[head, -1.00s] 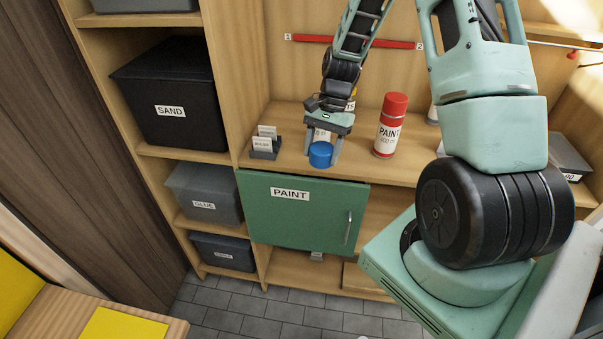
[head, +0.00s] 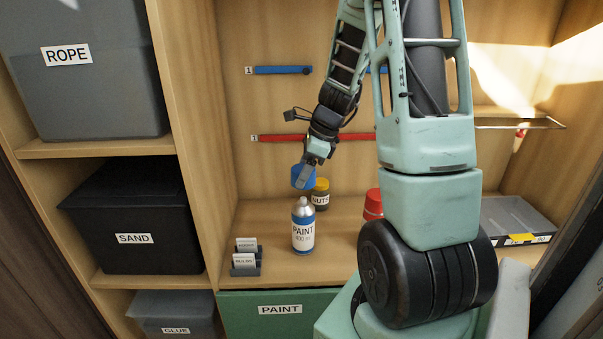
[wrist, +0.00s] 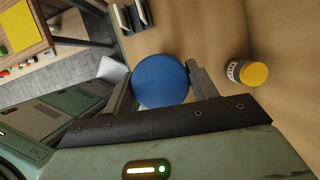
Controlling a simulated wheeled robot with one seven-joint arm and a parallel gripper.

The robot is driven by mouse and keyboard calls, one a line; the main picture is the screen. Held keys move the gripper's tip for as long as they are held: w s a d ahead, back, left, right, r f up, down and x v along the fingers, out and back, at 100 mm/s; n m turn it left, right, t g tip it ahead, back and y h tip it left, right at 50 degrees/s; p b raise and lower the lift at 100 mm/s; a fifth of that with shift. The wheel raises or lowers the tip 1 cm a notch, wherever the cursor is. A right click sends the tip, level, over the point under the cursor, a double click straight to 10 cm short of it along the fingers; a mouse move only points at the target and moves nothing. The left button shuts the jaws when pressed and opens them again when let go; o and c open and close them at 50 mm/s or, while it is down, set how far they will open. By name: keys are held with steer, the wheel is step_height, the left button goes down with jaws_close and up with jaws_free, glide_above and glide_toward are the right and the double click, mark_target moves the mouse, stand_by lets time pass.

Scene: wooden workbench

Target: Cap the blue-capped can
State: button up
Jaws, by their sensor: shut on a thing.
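The paint can (head: 303,232) stands upright and uncapped on the workbench in the head view, with a blue band, a white PAINT label and a bare metal top with a nozzle. My gripper (head: 305,180) is shut on the blue cap (head: 299,178) and holds it above the can, apart from it. In the wrist view the blue cap (wrist: 160,81) sits between the two fingers of my gripper (wrist: 160,88). The can does not show in the wrist view; the cap and gripper may hide it.
A yellow-lidded NUTS jar (head: 320,194) stands behind the can and shows in the wrist view (wrist: 247,73). A red-capped can (head: 372,205) is to the right, partly hidden by my arm. Card holders (head: 246,257) stand at the left. Bench between holders and can is clear.

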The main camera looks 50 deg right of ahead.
steer(key=b, duration=0.4)
glide_above(300, 203)
steer(key=f, duration=0.4)
steer(key=shift+s+d+f, duration=0.15)
steer(key=shift+s+d, duration=0.15)
steer(key=shift+s, duration=0.05)
steer(key=shift+f+b, duration=0.85)
steer(key=shift+f, duration=0.65)
steer(key=shift+f, duration=0.2)
steer(key=o, duration=1.4)
steer(key=shift+r+p, duration=3.5)
steer(key=shift+r, duration=0.05)
